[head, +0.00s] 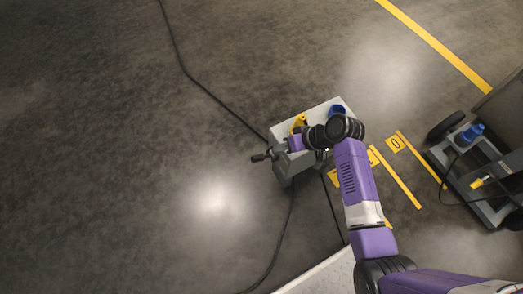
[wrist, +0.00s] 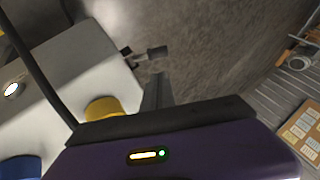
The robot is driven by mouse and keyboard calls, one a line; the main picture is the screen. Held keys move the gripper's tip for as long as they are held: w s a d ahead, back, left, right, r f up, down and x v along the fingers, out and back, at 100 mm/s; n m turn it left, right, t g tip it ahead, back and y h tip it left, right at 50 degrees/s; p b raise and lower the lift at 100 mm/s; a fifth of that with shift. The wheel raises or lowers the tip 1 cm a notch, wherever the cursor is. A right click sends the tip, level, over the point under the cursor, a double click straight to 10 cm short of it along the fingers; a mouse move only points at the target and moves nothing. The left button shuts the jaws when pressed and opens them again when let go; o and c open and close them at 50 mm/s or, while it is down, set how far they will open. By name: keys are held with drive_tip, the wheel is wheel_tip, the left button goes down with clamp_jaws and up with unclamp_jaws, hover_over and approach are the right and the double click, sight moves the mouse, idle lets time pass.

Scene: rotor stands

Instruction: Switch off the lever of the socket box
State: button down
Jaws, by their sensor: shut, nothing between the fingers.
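The socket box (head: 318,109) is a pale grey box on the floor, partly hidden by my arm in the head view. Its light face (wrist: 75,60) fills the left of the wrist view. The lever (head: 260,157), with a dark handle, sticks out from the box's side; it also shows in the wrist view (wrist: 157,52). My gripper (head: 277,153) is shut and empty over the box's lever side. In the wrist view its fingertips (wrist: 157,78) lie just short of the lever handle; contact cannot be told.
The box carries a yellow socket (head: 298,122) and a blue socket (head: 337,110). Black cables (head: 205,88) run over the floor from the box. A grey wheeled stand (head: 480,170) with a blue plug is at the right.

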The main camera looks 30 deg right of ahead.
sight(263, 157)
idle(0.3)
drive_tip(key=b+x, duration=0.4)
drive_tip(key=x, duration=0.6)
drive_tip(key=shift+a, duration=0.1)
